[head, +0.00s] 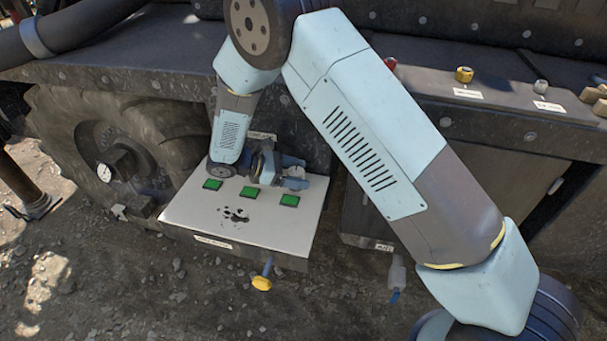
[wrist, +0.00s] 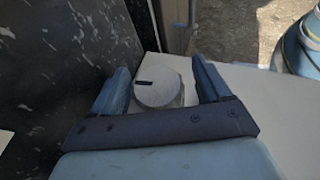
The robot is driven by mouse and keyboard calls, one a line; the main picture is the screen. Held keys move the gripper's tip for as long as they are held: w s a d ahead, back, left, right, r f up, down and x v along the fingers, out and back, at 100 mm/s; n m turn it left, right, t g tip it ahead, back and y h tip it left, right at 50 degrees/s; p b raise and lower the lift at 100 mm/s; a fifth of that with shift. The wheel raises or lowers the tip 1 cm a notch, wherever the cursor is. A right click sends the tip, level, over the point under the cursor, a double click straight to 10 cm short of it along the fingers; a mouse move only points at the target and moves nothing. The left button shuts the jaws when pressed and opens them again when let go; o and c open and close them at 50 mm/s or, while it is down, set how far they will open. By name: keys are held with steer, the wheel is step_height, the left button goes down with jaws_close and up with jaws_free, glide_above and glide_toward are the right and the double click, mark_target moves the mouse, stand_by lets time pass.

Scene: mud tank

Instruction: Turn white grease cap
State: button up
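In the wrist view a round, pale grey-white cap (wrist: 157,90) with a short dark mark on its top stands between the two blue fingers of my gripper (wrist: 161,68). The fingers are apart. A gap shows between the cap and the right finger; the left finger is close to the cap's edge, and I cannot tell if it touches. In the head view my gripper (head: 283,177) is low over the back of a white-topped box (head: 185,211), by a dark wall. My arm and gripper largely hide the cap there.
Green squares (head: 250,191) and a dark splatter mark the box top. A yellow-ended handle (head: 262,283) sticks out below its front. On the ledge at right are red (head: 390,63), yellow (head: 464,75) and whitish (head: 541,86) knobs. A gauge (head: 104,172) stands left.

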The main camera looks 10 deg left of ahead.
steer(key=shift+a, duration=0.15)
steer(key=v, duration=1.3)
steer(key=shift+s+a+r, duration=0.1)
steer(key=shift+a+r, duration=0.1)
steer(key=shift+s, duration=0.15)
